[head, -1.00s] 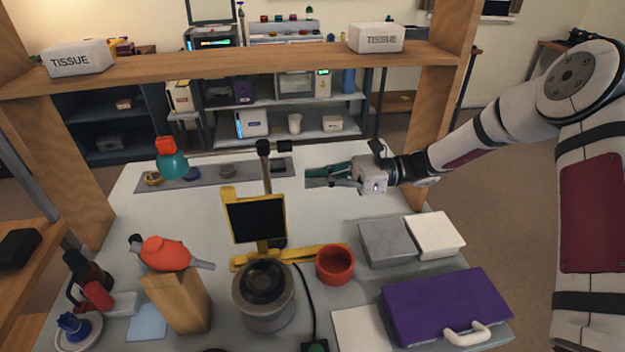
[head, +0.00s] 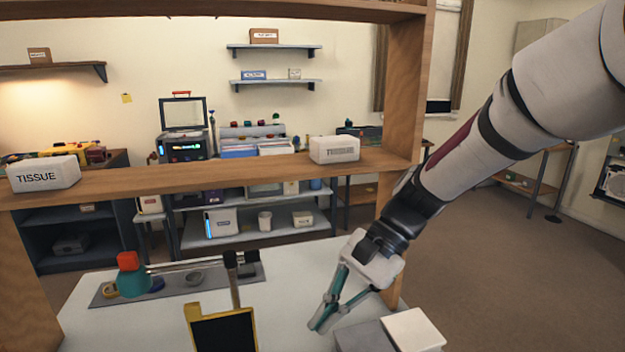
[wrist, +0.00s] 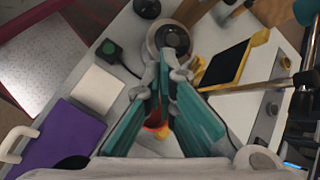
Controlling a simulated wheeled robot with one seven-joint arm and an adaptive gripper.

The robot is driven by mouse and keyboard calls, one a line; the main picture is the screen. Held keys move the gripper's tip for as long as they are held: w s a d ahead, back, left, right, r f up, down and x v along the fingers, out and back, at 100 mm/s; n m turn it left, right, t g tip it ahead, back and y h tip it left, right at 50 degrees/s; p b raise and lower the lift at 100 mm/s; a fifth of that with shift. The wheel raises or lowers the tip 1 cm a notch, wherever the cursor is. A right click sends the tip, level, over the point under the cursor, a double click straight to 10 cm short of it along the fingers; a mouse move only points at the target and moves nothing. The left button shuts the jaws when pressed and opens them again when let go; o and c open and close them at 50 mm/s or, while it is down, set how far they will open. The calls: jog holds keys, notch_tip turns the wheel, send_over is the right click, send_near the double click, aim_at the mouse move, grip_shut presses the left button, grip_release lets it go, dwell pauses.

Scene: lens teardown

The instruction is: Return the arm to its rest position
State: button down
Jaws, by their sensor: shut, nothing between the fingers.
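My gripper (head: 322,322) is in the head view, right of the middle, with its teal fingers pointing down and to the left. Its fingertips are together and hold nothing. It hangs above the back part of the white table (head: 285,290), left of the grey box. In the wrist view my gripper (wrist: 160,62) shows its teal fingers large in the middle. Past them are the round grey and black lens piece (wrist: 172,40), and part of the red bowl (wrist: 157,128) shows between the fingers.
A wooden shelf frame (head: 220,178) crosses above the table, with a tissue box (head: 335,149) on it and its post close to my arm. A black panel in a yellow frame (head: 224,332) stands left of my gripper. Grey (head: 370,338) and white (head: 412,330) boxes lie to its right.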

jog(key=s+d+r+n+t+h, duration=0.3)
jog(key=s+d+t, duration=0.1)
jog(key=s+d, duration=0.4)
jog(key=s+d+r+n+t+h, duration=0.4)
jog(key=s+d, duration=0.3)
jog(key=d, duration=0.2)
jog(key=shift+s+r+h+p, duration=0.15)
jog(key=shift+s+h+p, duration=0.15)
jog(key=shift+s+p, duration=0.05)
